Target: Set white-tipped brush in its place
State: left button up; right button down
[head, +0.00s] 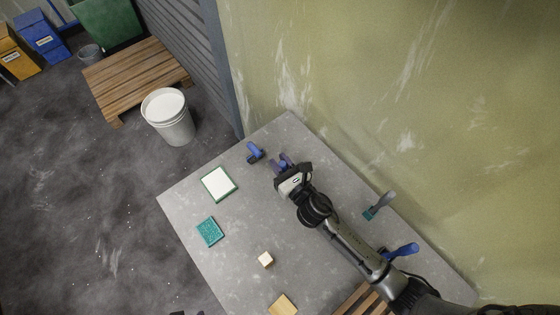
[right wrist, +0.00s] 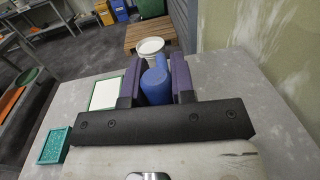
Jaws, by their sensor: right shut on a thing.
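My right gripper (head: 283,163) is over the far end of the grey table. In the right wrist view its purple fingers (right wrist: 157,82) are closed on the sides of a rounded blue object (right wrist: 157,86). The object's lower end is hidden, and I cannot see a white tip on it. A small blue piece with a dark part (head: 254,152) shows just left of the gripper in the head view; I cannot tell whether it is the held object. A brush-like tool with a teal tip (head: 379,206) lies right of my arm. My left gripper is not in view.
A blue-handled thing (head: 402,250) is near the wall. A white pail (head: 168,118) stands beyond the table.

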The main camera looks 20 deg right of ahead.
jog(key=shift+f+b, duration=1.1)
jog(key=shift+f, duration=0.5)
jog(key=c, duration=0.9)
grip_release()
jog(key=shift+s, duration=0.2)
jog(key=b+v, duration=0.1)
jog(key=v, duration=1.2)
jog(key=shift+s+b, duration=0.2)
jog(key=shift+b, duration=0.2)
jog(key=shift+d, duration=0.1)
